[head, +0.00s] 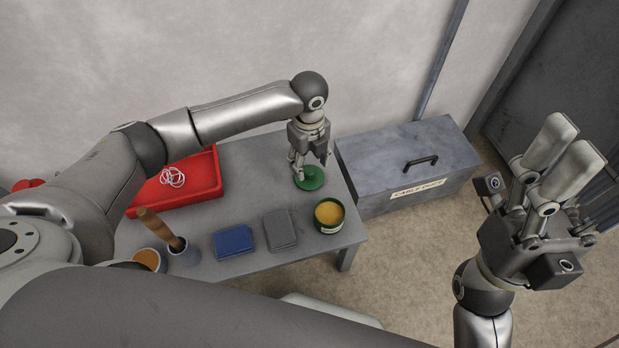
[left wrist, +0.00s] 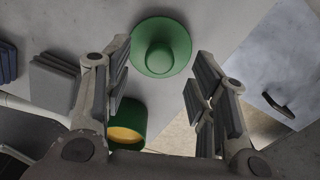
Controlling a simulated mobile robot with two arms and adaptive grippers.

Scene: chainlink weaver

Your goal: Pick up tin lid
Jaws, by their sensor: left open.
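The green tin lid (head: 309,178), round with a raised knob, lies on the grey table near its right end. It also shows in the left wrist view (left wrist: 160,47), ahead of and between the fingers. My left gripper (head: 311,168) is open and empty just above the lid, pointing down; in the left wrist view its fingers (left wrist: 158,90) stand wide apart. An open green tin (head: 329,215) with yellow-orange contents stands on the table in front of the lid. My right gripper (head: 545,165) is raised at the right, away from the table, its two fingers apart with nothing between them.
The grey table (head: 262,166) also holds a red tray (head: 200,190) with white cord, a blue cloth (head: 234,242), a grey cloth (head: 280,230), a grey cup (head: 184,255) with a wooden-handled tool, and an orange-filled pot (head: 149,260). A grey metal chest (head: 400,160) stands right of the table.

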